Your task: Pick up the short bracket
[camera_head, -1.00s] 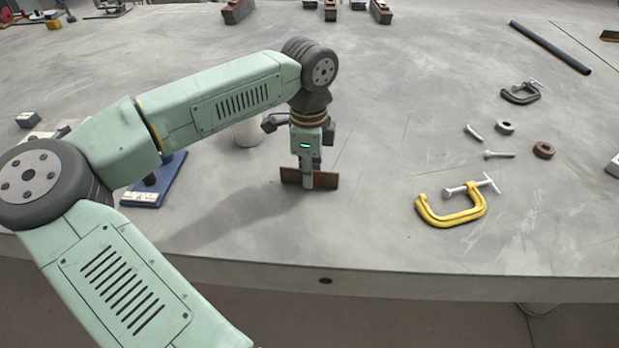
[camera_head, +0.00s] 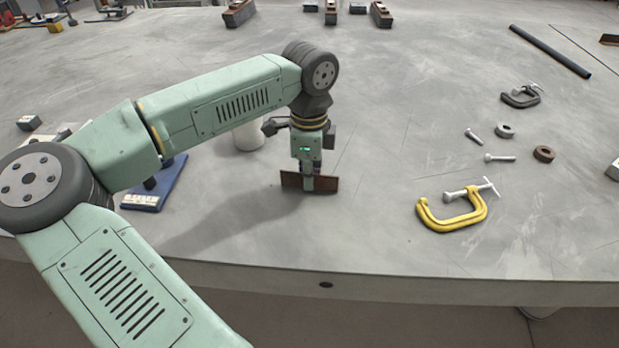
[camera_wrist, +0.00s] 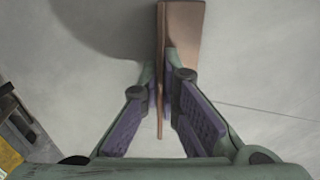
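The short bracket (camera_head: 326,185) is a rust-brown angle piece standing on the grey table near its front edge. In the wrist view, its thin upright wall (camera_wrist: 160,40) runs between my fingers, and its wider flange (camera_wrist: 185,32) shows to the right. My gripper (camera_head: 309,184) points straight down over the bracket's middle. In the wrist view my gripper (camera_wrist: 160,92) has its purple-padded fingers closed in on both sides of the upright wall, and they appear to touch it. The bracket still rests on the table. The fingers hide its middle in the head view.
A yellow C-clamp (camera_head: 452,222) lies to the right, with bolts, a nut (camera_head: 505,131) and a brown ring (camera_head: 543,154) behind it. A white cylinder (camera_head: 249,137) and a blue-based fixture (camera_head: 160,188) stand to the left. The table between bracket and clamp is clear.

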